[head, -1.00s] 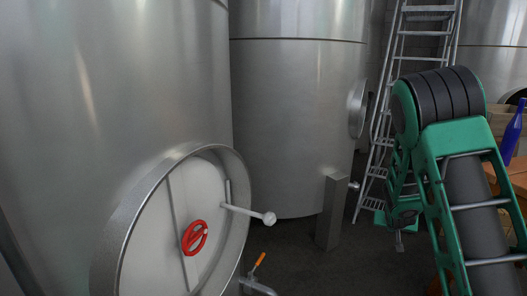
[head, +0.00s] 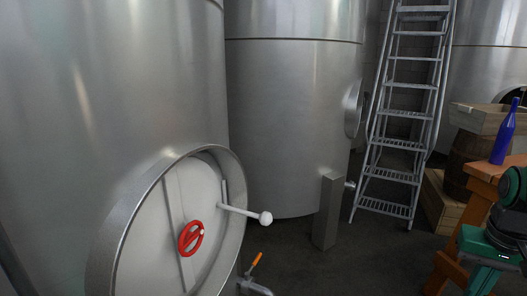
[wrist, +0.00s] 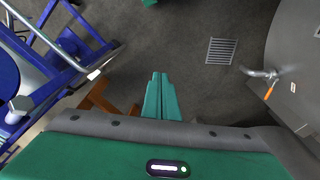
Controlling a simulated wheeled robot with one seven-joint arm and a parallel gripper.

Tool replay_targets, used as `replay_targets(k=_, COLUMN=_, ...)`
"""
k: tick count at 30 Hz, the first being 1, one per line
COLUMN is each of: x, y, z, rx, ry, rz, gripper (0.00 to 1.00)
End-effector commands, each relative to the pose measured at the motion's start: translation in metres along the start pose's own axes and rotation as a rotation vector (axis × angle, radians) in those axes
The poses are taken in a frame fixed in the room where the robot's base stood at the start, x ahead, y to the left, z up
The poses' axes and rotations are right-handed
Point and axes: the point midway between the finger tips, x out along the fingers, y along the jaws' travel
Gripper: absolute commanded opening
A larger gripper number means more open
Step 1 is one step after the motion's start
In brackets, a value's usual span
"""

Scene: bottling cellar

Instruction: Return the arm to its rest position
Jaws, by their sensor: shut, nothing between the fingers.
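My gripper shows in the wrist view (wrist: 158,98), its two green fingers shut against each other with nothing between them. It points down over bare dark floor. In the head view only green and black parts of my arm show at the lower right edge, and the fingertips cannot be made out there.
A steel tank with a round hatch (head: 160,235), red handwheel (head: 190,238) and white-knobbed lever fills the left. A second tank (head: 290,120), a ladder (head: 400,120), a blue bottle (head: 503,138) on an orange bench (head: 488,178) and a floor grate (wrist: 221,51) are around.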

Motion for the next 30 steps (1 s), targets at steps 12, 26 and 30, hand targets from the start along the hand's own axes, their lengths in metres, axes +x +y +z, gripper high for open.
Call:
replay_targets(k=12, x=-0.022, y=0.018, z=0.083, rx=-0.010, ry=-0.117, rz=-0.020, gripper=0.00)
replay_targets(k=26, x=-0.022, y=0.018, z=0.083, rx=-0.010, ry=-0.117, rz=-0.020, gripper=0.00)
replay_targets(k=30, x=-0.022, y=0.018, z=0.083, rx=-0.010, ry=-0.117, rz=-0.020, gripper=0.00)
